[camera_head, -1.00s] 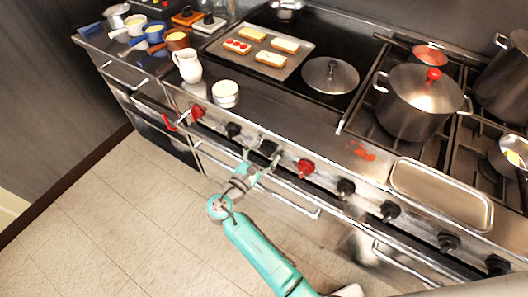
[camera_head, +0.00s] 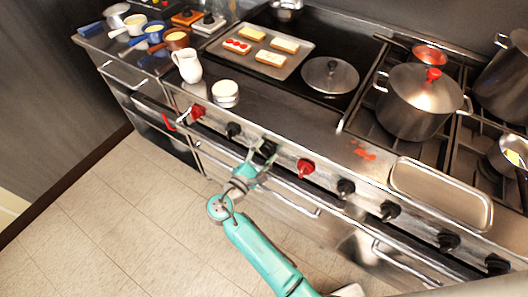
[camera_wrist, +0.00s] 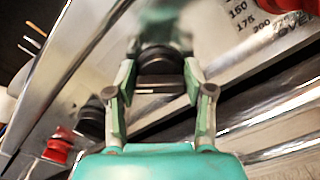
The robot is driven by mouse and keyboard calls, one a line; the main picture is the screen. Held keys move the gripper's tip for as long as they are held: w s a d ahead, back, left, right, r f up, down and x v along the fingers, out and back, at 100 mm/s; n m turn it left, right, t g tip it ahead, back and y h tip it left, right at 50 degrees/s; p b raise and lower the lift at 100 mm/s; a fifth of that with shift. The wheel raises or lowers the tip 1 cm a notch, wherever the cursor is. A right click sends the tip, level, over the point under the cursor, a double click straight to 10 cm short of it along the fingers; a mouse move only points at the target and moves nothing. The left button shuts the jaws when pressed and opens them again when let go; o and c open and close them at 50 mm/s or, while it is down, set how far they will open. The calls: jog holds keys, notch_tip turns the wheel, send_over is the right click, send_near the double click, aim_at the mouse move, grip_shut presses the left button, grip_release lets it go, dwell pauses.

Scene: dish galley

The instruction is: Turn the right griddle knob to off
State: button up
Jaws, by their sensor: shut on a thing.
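The right griddle knob (camera_head: 268,149) is a black knob on the stove's front panel, just left of a red knob. In the wrist view the black knob (camera_wrist: 160,62) sits between the two fingers. My gripper (camera_head: 256,158) reaches it from the front, at the end of my teal arm. In the wrist view my gripper (camera_wrist: 160,85) is shut on the knob, one finger on each side. The knob's pointer and marks cannot be read.
A red knob (camera_head: 306,168) with printed numbers beside it is close on the right. Another black knob (camera_head: 233,130) and a red knob (camera_head: 197,112) are to the left. A rail (camera_head: 290,203) runs below. The griddle (camera_head: 300,88) is above; the floor in front is clear.

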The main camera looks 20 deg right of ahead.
jog(key=m, duration=0.5)
jog(key=shift+s+f+m, duration=0.1)
jog(key=shift+m, duration=0.2)
jog(key=shift+d+f+m, duration=0.1)
jog(key=shift+m, duration=2.2)
jog(key=o, duration=1.2)
jog(key=v, duration=1.2)
jog(key=shift+f, duration=0.1)
